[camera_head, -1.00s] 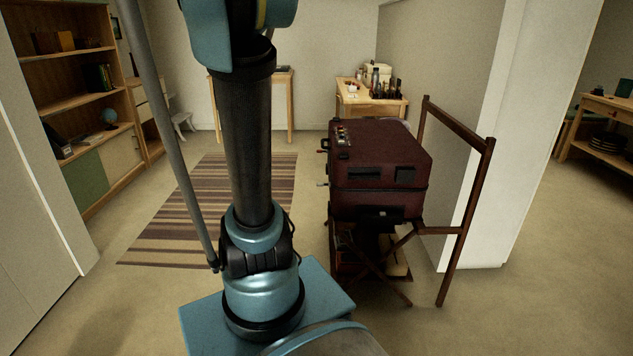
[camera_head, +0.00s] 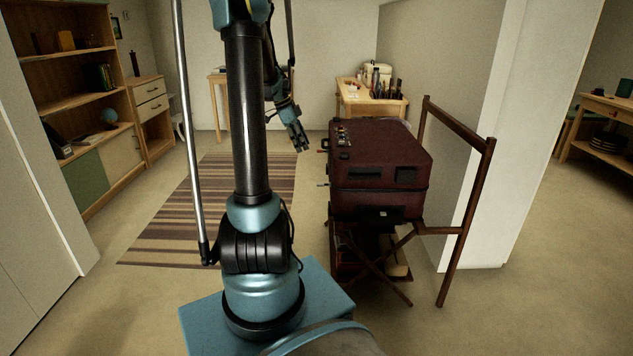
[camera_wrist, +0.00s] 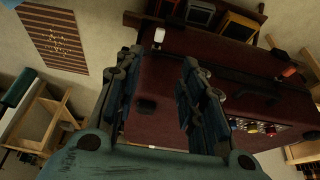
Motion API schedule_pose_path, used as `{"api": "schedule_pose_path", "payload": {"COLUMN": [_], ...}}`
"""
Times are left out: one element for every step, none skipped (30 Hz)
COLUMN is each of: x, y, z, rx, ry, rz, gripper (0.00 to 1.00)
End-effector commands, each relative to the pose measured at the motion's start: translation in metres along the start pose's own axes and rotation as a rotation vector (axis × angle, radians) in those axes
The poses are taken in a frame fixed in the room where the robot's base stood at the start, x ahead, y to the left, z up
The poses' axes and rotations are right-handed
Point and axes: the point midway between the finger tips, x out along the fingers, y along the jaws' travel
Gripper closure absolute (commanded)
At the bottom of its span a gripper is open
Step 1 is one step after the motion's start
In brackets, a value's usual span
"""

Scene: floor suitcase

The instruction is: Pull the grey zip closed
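The dark red suitcase (camera_head: 378,158) rests on a wooden folding stand to the right of my arm. In the wrist view its dark red side (camera_wrist: 150,112) fills the middle. A pale grey-white tab (camera_wrist: 158,36), which looks like the grey zip pull, stands out near the suitcase's edge, beyond my fingertips. A small pale tab also shows at the suitcase's left side in the head view (camera_head: 322,184). My gripper (camera_head: 301,144) hangs left of the suitcase, pointing down. In the wrist view my gripper (camera_wrist: 160,62) has its fingers apart with nothing between them.
An orange tab (camera_wrist: 289,71) and several coloured knobs (camera_wrist: 252,127) are on the suitcase. The wooden stand (camera_head: 465,205) has a tall rail on the right. A striped rug (camera_head: 190,205) and open floor lie left. A desk (camera_head: 370,104) stands behind.

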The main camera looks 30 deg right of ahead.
Motion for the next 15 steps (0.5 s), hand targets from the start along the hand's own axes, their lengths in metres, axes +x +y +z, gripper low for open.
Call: {"api": "schedule_pose_path", "payload": {"x": [0.003,0.005,0.008,0.011,0.015,0.020,0.024,0.029,0.036,0.042,0.047,0.054,0.059,0.065,0.072], "y": [-0.001,-0.002,-0.002,-0.001,-0.001,-0.002,-0.002,-0.001,-0.002,-0.001,-0.002,-0.002,-0.001,-0.001,-0.002], "z": [-0.001,-0.001,-0.001,-0.001,-0.001,-0.001,-0.001,-0.001,-0.001,-0.001,-0.001,-0.001,-0.001,-0.001,-0.001], "rx": [0.006,0.008,0.009,0.009,0.009,0.009,0.008,0.008,0.008,0.007,0.008,0.008,0.008,0.008,0.008], "ry": [0.001,0.001,0.002,0.001,0.001,0.001,0.001,0.001,0.001,0.001,0.001,0.001,0.001,0.001,0.001], "rz": [0.001,0.002,0.002,0.002,0.002,0.001,0.001,0.001,0.001,0.001,0.001,0.001,0.001,0.001,0.001], "gripper": [0.63,0.63,0.63,0.63,0.63,0.63,0.63,0.63,0.63,0.63,0.63,0.63,0.63,0.63,0.63]}}
